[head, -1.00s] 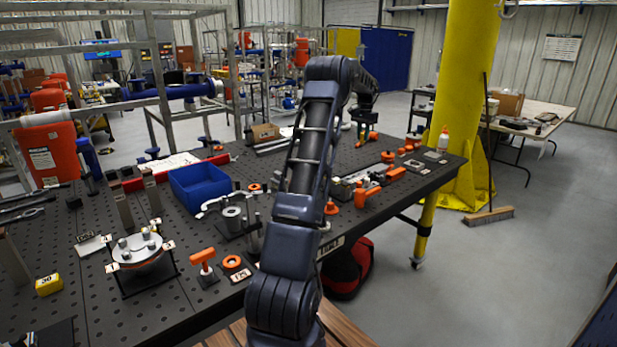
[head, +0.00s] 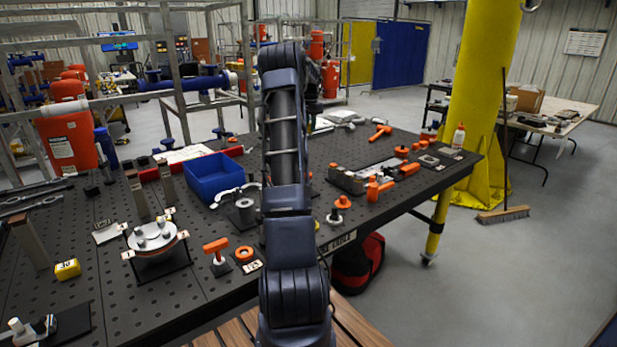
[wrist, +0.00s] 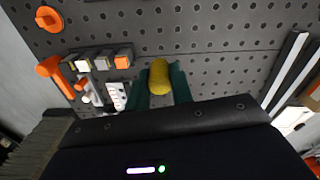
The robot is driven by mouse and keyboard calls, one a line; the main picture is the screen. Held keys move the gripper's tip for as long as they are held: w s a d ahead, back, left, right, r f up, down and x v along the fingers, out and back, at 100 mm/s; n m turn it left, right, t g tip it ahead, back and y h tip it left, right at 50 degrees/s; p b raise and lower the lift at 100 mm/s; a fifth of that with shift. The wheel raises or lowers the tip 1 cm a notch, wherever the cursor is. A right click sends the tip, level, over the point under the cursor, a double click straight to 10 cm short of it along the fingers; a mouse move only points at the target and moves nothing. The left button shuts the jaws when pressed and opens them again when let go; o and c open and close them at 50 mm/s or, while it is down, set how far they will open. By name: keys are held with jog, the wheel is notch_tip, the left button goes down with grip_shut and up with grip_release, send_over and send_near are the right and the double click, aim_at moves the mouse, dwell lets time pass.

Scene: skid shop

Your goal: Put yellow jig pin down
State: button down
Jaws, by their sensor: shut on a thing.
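The yellow jig pin (wrist: 159,76) shows in the wrist view as a rounded yellow body between the two green fingertips of my gripper (wrist: 162,88). My gripper is shut on it. Behind it lies the dark perforated tabletop (wrist: 215,40); I cannot tell how high the pin is above it. In the head view my arm hides the gripper and the pin, and the same black table (head: 225,290) spreads around the arm.
In the wrist view an orange-handled clamp (wrist: 57,75) and small blocks (wrist: 102,62) lie left of the pin, and metal bars (wrist: 290,65) lie right. The tabletop above the pin is bare. The head view shows a blue bin (head: 213,178) left of my arm.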

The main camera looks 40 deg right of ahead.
jog(key=shift+w+a, duration=0.2)
jog(key=shift+a, duration=0.05)
jog(key=shift+a+f, duration=0.1)
jog(key=shift+f, duration=0.35)
notch_tip(320, 180, down, 19)
jog(key=shift+f, duration=0.2)
jog(key=c, duration=1.2)
grip_release()
jog(key=shift+r, duration=0.1)
